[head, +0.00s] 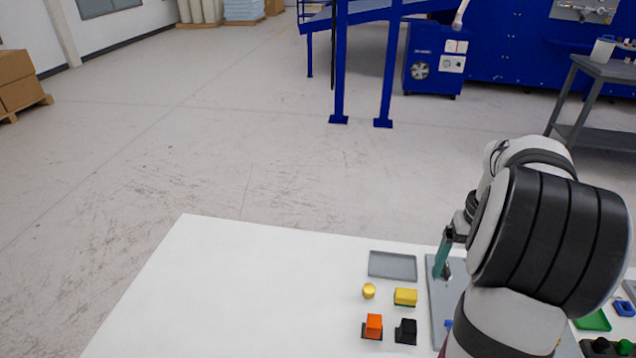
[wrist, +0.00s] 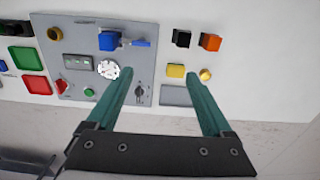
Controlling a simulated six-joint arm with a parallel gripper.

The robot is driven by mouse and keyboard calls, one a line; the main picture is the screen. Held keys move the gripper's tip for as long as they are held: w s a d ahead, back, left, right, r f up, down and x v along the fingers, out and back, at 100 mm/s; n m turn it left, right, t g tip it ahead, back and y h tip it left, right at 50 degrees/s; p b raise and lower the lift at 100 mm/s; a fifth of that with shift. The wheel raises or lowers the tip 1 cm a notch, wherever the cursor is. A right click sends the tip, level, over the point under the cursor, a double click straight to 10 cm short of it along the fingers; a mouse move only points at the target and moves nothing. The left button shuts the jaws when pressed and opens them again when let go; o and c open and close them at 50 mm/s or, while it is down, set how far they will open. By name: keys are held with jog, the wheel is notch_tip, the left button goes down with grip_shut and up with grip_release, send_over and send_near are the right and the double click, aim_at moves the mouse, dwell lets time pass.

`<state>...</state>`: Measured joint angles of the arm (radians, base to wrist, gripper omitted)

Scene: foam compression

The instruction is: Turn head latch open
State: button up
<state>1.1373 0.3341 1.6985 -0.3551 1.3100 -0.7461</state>
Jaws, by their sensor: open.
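A grey panel (wrist: 65,30) lies on the white table and carries several controls. A blue block with a lever (wrist: 122,41) sits near its edge. A black knob (wrist: 139,90) sits near a corner, close to my left finger. No label shows which one is the head latch.
The panel also has a white dial (wrist: 108,69), a red switch (wrist: 61,86) and a green button (wrist: 88,92). Beside it are a grey tray (head: 392,265), a yellow block (head: 405,296), a brass ball (head: 369,291), an orange block (head: 373,325) and a black block (head: 406,331). The table's left is clear.

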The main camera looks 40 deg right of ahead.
jog(key=s+d+f, duration=0.1)
jog(key=s+d, duration=0.2)
notch_tip(320, 180, down, 16)
jog(key=shift+w+d+r, duration=0.1)
grip_shut()
dwell(0.4)
